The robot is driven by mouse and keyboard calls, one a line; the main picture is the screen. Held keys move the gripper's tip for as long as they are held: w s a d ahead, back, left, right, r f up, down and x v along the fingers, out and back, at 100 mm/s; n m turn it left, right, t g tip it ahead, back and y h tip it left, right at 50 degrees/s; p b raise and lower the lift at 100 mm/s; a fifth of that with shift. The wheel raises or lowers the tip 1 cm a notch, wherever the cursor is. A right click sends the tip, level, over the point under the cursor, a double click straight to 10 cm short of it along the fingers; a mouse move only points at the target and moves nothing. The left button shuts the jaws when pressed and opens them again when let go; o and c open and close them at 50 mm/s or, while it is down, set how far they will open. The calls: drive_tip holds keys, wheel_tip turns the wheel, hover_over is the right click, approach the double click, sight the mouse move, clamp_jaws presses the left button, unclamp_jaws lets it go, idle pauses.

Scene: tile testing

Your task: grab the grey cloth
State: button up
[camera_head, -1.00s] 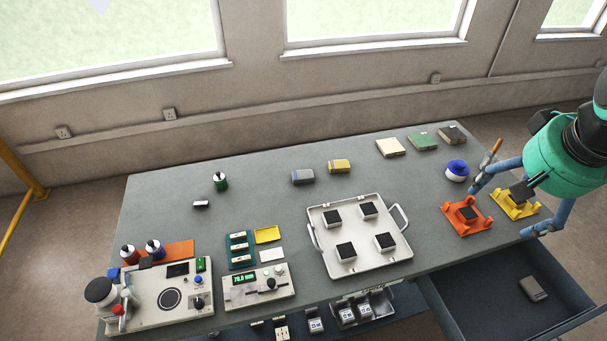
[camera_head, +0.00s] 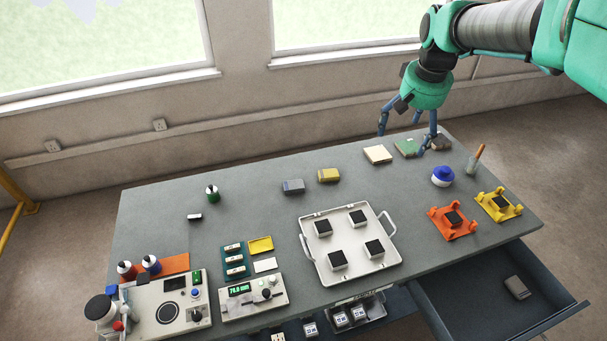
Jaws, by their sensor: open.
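A dark grey folded cloth (camera_head: 442,143) lies at the back right of the table, at the right end of a row with a green cloth (camera_head: 405,148) and a cream cloth (camera_head: 377,154). My gripper (camera_head: 403,142) is open and empty, with its fingers spread and pointing down above the back edge, around the green cloth in the picture. Its right finger overlaps the left side of the grey cloth. I cannot tell how high the fingertips are or whether they touch anything.
A blue-lidded white jar (camera_head: 442,177) and a holder with an orange-brown stick (camera_head: 473,163) stand in front of the cloths. Orange (camera_head: 450,230) and yellow (camera_head: 497,210) fixtures lie nearer the right edge. A white tray (camera_head: 348,255) sits mid-table. An open drawer (camera_head: 470,300) juts out front right.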

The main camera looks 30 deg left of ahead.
drive_tip(key=w+a+f+n+p, duration=0.15)
drive_tip(key=w+a+f, duration=0.25)
drive_tip(key=a, duration=0.5)
drive_tip(key=n+g+h+p, duration=0.1)
drive_tip(key=n+g+p, duration=0.1)
drive_tip(key=p, duration=0.3)
hover_over(293, 184)
wheel_tip(293, 184, down, 23)
drive_tip(key=shift+d, duration=0.15)
drive_tip(key=shift+f, duration=0.2)
drive_tip(key=shift+f, duration=4.15)
drive_tip(key=shift+w+f, duration=0.1)
drive_tip(key=shift+f, duration=2.5)
